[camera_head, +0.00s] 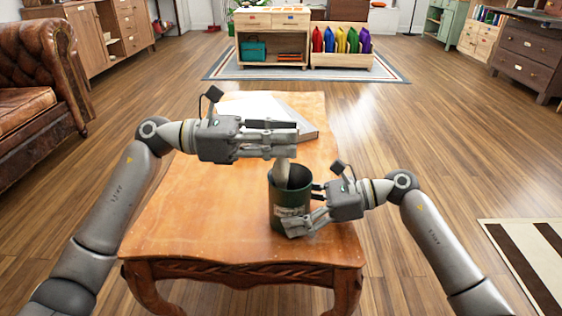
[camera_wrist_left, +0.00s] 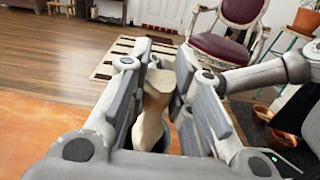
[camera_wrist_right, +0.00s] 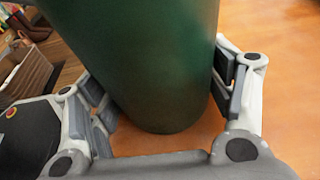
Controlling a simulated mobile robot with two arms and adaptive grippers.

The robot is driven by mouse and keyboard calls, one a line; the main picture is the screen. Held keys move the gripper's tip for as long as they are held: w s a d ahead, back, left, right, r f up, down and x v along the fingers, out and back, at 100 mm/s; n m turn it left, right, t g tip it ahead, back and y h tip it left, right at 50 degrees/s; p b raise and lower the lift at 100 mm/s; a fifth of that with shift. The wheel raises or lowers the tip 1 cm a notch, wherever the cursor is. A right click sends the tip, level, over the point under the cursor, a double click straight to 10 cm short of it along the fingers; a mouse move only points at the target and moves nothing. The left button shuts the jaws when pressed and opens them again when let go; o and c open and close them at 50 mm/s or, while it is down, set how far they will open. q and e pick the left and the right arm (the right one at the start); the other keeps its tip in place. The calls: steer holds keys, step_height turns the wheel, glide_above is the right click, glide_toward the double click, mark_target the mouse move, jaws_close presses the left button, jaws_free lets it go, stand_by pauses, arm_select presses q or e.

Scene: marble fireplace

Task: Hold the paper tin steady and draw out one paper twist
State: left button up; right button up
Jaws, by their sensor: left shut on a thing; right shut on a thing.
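The dark green paper tin (camera_head: 287,208) stands upright near the front right of the wooden table (camera_head: 190,215), with a pale label low on its side. My right gripper (camera_head: 306,208) is shut on its side from the right; the green wall (camera_wrist_right: 145,65) fills the space between the fingers in the right wrist view. My left gripper (camera_head: 284,142) is above the tin's mouth, shut on a pale paper twist (camera_head: 282,170). The twist (camera_wrist_left: 152,110) hangs down from the fingers; its lower end overlaps the tin's mouth. The tin's inside is mostly hidden.
A white flat sheet or stack (camera_head: 255,107) lies at the back of the table, partly behind my left gripper. The table's left side is clear. A leather armchair (camera_head: 35,80) stands left, and a shelf (camera_head: 272,40) stands far back.

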arm_select(q)
steer(key=shift+r, duration=1.75)
arm_select(e)
steer(key=o, duration=0.9)
